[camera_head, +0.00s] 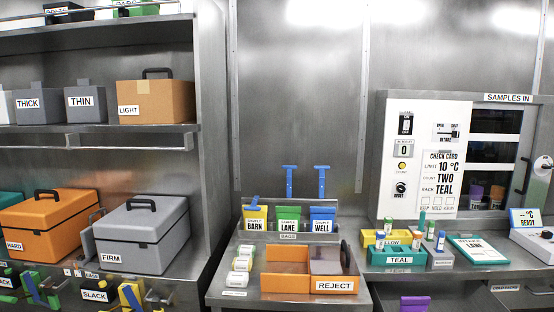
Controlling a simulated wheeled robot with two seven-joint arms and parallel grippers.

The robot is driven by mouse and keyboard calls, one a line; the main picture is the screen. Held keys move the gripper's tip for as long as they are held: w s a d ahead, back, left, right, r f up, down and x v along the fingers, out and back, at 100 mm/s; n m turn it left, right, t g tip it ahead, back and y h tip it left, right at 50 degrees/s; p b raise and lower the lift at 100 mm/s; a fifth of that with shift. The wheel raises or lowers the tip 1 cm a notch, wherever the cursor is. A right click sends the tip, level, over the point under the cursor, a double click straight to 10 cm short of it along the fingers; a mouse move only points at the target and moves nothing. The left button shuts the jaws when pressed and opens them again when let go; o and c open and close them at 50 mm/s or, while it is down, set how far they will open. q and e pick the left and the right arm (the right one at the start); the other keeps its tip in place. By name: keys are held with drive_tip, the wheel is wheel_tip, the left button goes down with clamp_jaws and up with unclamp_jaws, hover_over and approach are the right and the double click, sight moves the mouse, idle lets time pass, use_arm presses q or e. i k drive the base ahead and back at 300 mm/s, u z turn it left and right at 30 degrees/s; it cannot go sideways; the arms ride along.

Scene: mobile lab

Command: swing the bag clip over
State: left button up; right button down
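Three small labelled bags stand in a row in a grey rack (288,237) marked BAGS: a yellow BARN bag (255,225), a green LANE bag (288,226) and a blue WELL bag (322,226). A tall blue T-shaped piece (290,182) rises behind LANE, and a like one (322,182) rises behind WELL. A smaller blue piece (253,202) sits low at the top of BARN. These blue pieces may be bag clips; I cannot tell for sure. Neither of my grippers is in view.
An orange REJECT bin (335,286) and several white-lidded jars (241,265) stand in front of the rack. Right are a teal rack (398,257), a tablet (482,250) and the SAMPLES IN cabinet (428,160). Shelves with cases, including grey FIRM (140,245), stand left.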

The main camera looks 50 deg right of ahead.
sight(289, 167)
drive_tip(key=z, duration=0.6)
drive_tip(key=i, duration=0.7)
drive_tip(key=z, duration=0.65)
